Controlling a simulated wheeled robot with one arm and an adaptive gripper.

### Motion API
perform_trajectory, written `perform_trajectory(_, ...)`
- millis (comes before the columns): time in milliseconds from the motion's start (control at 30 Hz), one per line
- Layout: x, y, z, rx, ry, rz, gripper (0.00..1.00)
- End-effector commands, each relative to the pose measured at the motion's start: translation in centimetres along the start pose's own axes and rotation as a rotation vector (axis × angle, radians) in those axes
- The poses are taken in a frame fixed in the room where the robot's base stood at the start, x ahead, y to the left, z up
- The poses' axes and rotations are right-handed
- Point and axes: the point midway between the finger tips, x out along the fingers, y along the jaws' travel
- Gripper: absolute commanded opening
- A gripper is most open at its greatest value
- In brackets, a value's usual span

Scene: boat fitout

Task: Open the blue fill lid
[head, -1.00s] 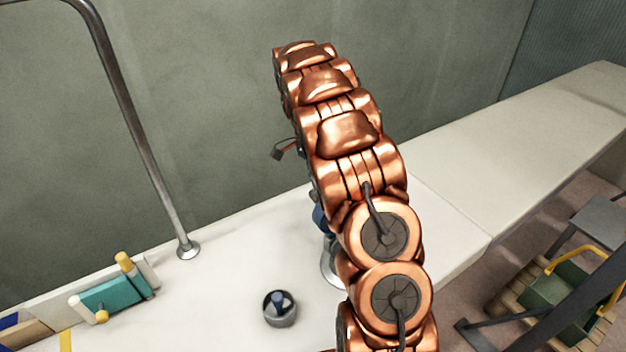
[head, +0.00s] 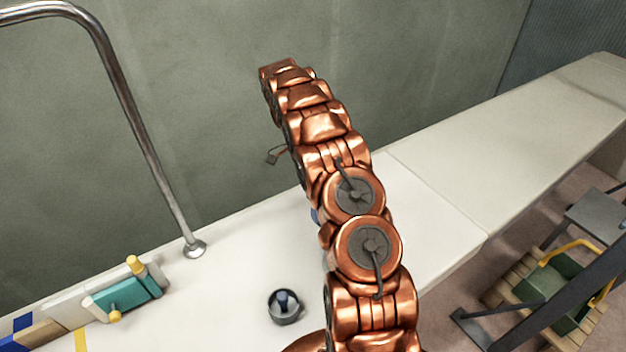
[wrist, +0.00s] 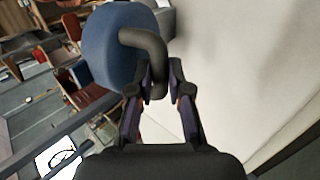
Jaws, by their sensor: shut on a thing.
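The blue fill lid (wrist: 108,48) shows in the wrist view as a round blue disc with a black curved handle (wrist: 146,46), seen tilted away from the pale surface. My gripper (wrist: 161,82) is shut on the lower end of this handle. In the head view my copper arm hides the gripper and nearly all of the lid. Only a small blue sliver (head: 314,215) shows at the arm's left edge. How far the lid stands open cannot be told.
A metal rail (head: 150,150) rises on the left. Teal, white and yellow pieces (head: 125,293) lie at the left. A green crate (head: 553,290) stands lower right.

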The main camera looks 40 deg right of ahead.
Motion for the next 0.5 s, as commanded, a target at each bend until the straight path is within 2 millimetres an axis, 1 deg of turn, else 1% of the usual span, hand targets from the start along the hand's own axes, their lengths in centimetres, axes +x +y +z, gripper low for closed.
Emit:
perform_trajectory(33, -0.06, -0.43, -0.39, 0.004, 0.007, -0.008, 0.00)
perform_trajectory(100, 0.04, -0.59, -0.46, 0.005, 0.006, -0.003, 0.00)
perform_trajectory(500, 0.35, -1.07, -0.50, 0.004, 0.005, 0.003, 0.00)
